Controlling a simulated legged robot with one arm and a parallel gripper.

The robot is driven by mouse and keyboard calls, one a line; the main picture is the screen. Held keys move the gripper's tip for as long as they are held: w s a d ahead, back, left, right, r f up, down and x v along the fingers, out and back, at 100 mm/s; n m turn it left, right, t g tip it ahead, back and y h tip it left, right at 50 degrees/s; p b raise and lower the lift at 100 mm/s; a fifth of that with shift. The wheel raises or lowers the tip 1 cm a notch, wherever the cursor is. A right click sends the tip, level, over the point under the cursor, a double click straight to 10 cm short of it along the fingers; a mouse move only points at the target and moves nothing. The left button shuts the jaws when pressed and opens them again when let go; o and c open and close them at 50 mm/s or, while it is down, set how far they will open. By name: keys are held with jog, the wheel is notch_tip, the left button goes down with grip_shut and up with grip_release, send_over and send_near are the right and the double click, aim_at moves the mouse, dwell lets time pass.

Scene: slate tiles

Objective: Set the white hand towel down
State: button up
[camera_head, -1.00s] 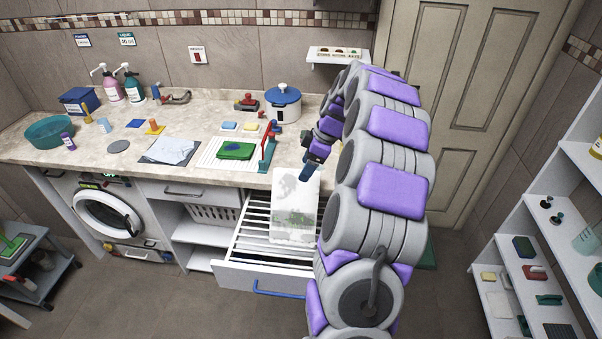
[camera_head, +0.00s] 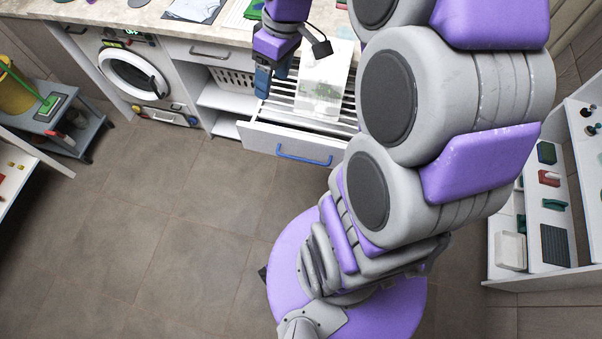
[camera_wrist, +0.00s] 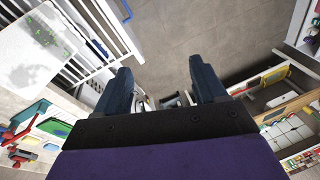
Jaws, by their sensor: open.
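The white hand towel (camera_head: 325,80), with a grey-green print, lies flat across the slats of the pulled-out drying rack drawer (camera_head: 283,135). It also shows at the upper left of the wrist view (camera_wrist: 38,42). My gripper (camera_head: 264,92) is open and empty, pointing down just left of the towel, over the left part of the rack. In the wrist view my two fingers (camera_wrist: 160,80) are spread apart with floor between them, and the towel is clear of both. My arm hides part of the rack's right side.
The worktop (camera_head: 130,15) runs along the back above a washing machine (camera_head: 132,73) and a basket (camera_head: 232,80). The drawer's blue handle (camera_head: 304,156) sticks out in front. A grey trolley (camera_head: 62,120) stands left, white shelves (camera_head: 520,272) right. The floor between is clear.

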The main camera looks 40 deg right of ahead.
jog(key=s+a+f+m+h, duration=0.1)
jog(key=s+a, duration=0.1)
jog(key=s, duration=0.5)
jog(key=s+a+f+m+g, duration=0.1)
jog(key=s+a+m, duration=0.1)
jog(key=s, duration=0.5)
jog(key=s+a+f+m+g+h, duration=0.1)
jog(key=s+a+m, duration=0.1)
jog(key=s, duration=0.5)
jog(key=shift+a+f+h, duration=0.25)
jog(key=shift+a+h, duration=0.05)
jog(key=shift+a, duration=0.55)
